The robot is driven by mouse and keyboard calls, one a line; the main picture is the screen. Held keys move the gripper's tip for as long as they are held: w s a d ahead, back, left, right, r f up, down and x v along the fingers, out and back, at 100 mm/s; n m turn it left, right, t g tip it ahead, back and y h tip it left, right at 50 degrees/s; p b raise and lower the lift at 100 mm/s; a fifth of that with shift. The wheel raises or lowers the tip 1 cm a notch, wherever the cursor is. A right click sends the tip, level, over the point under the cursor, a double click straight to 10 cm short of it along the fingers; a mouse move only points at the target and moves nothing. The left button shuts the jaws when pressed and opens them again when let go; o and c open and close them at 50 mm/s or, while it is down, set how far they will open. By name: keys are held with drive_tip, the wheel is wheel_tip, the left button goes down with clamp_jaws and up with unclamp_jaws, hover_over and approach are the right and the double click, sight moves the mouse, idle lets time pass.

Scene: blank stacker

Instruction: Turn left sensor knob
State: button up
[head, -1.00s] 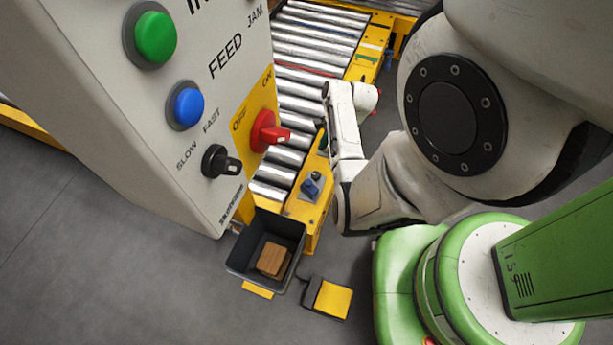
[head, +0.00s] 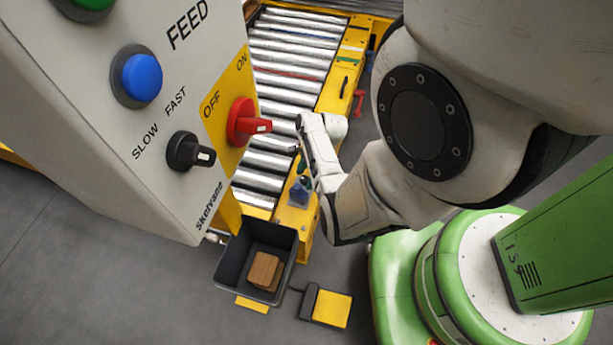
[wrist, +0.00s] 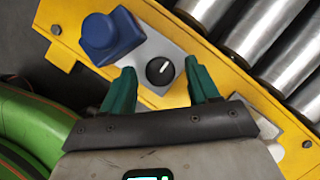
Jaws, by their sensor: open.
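A small black knob (wrist: 160,71) with a white pointer line sits on a grey plate (wrist: 151,47) on the yellow conveyor rail, beside a blue sensor housing (wrist: 111,36). The pointer line is tilted, up and to the right in the wrist view. My gripper (wrist: 160,65) is open, its two green fingers on either side of the knob with gaps showing; their height over it is hard to tell. In the head view the blue sensor (head: 300,190) shows on the near end of the rail, close to my arm's end; the knob cannot be made out there.
A control panel (head: 150,135) with a blue button, a black knob and a red switch stands at left. A dark bin (head: 228,270) holding brown blocks and a yellow pedal (head: 331,309) are on the floor. Metal rollers (head: 290,65) run beside the yellow rail.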

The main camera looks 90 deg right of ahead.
drive_tip(key=shift+c, duration=0.3)
drive_tip(key=c, duration=1)
drive_tip(key=shift+o, duration=0.2)
drive_tip(key=shift+n, duration=0.4)
drive_tip(key=n, duration=0.2)
drive_tip(key=n+g+y, duration=0.1)
drive_tip(key=n, duration=0.1)
drive_tip(key=shift+w+d, duration=0.15)
drive_tip(key=n+g, duration=0.1)
drive_tip(key=n, duration=0.2)
drive_tip(key=n+g+y, duration=0.1)
drive_tip(key=n, duration=0.2)
drive_tip(key=shift+w, duration=0.2)
drive_tip(key=n+g, duration=0.2)
drive_tip(key=n, duration=0.2)
drive_tip(key=shift+w+n, duration=0.15)
drive_tip(key=shift+n, duration=0.25)
drive_tip(key=n+g, duration=0.1)
drive_tip(key=n, duration=0.1)
drive_tip(key=n+g+p, duration=0.1)
drive_tip(key=n, duration=0.2)
drive_tip(key=shift+w+h, duration=0.15)
drive_tip(key=shift+h, duration=0.15)
drive_tip(key=shift+n, duration=0.3)
